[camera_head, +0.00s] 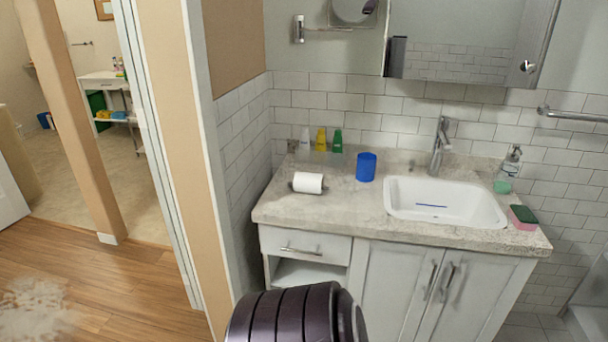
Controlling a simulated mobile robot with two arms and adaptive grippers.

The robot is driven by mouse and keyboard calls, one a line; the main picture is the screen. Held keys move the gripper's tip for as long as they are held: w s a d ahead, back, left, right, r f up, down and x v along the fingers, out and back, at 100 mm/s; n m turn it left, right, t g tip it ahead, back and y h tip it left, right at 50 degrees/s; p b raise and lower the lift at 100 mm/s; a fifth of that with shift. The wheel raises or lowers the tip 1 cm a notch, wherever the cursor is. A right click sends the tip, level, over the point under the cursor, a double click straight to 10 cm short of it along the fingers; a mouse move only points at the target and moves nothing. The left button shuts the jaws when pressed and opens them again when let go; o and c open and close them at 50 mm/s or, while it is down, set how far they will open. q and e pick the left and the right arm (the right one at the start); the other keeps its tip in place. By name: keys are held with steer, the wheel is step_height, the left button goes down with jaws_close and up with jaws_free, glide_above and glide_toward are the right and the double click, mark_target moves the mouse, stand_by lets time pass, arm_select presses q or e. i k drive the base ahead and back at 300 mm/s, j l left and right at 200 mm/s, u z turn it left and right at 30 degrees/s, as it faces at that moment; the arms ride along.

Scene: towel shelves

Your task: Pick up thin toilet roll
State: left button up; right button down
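A white toilet roll (308,183) lies on its side on the left part of the grey stone countertop (337,219). A small dark piece shows at its left end; I cannot tell what it is. It is the only toilet roll I can see. A dark ribbed part of my own body shows at the bottom centre, in front of the drawer. Neither of my grippers is in view, and nothing touches the roll.
A blue cup (366,167) stands right of the roll, before the white sink (445,203) with its faucet (440,146). Small bottles (321,139) stand behind. A sponge (523,217) lies at the right edge. The wall (237,170) bounds the counter's left. The counter in front of the roll is clear.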

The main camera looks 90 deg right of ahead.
mark_target(303, 181)
steer(key=z, duration=2.75)
steer(key=i+j+z, duration=0.35)
steer(key=i+j, duration=0.15)
